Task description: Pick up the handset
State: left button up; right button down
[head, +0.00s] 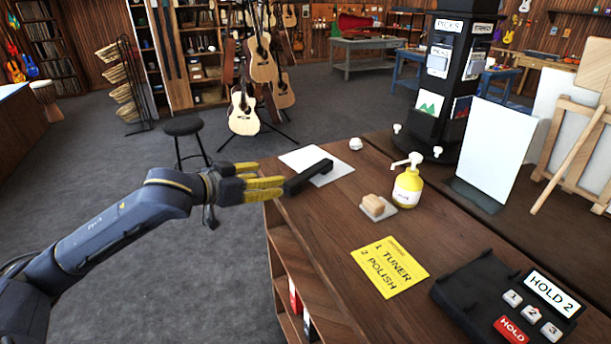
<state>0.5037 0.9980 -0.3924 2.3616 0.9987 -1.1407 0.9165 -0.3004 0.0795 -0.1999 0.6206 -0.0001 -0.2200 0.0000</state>
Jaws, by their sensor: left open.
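The black handset (309,176) lies at the left edge of the wooden counter, partly over a white sheet (340,170). My left gripper (283,188) comes in from the left with its yellow fingers pointing at the handset's near left end. Its jaws are open. The fingertips are at or very close to that end, and I cannot tell whether they touch or straddle it. The black phone base (463,290) sits at the front right of the counter, with a "HOLD 2" display and a red HOLD button. My right gripper is not in view.
On the counter (325,235) are a yellow pump bottle (407,188), a tan block (373,206) on a pale pad, a yellow note (389,266) reading "1 TUNER 2 POLISH", and a small white object (355,144). A white panel (496,150) stands behind. The counter's near left is clear.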

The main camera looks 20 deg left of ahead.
aim_at(307, 172)
pick_arm(q)
jog(key=x, duration=1.7)
jog(key=shift+d+r, duration=0.1)
grip_shut()
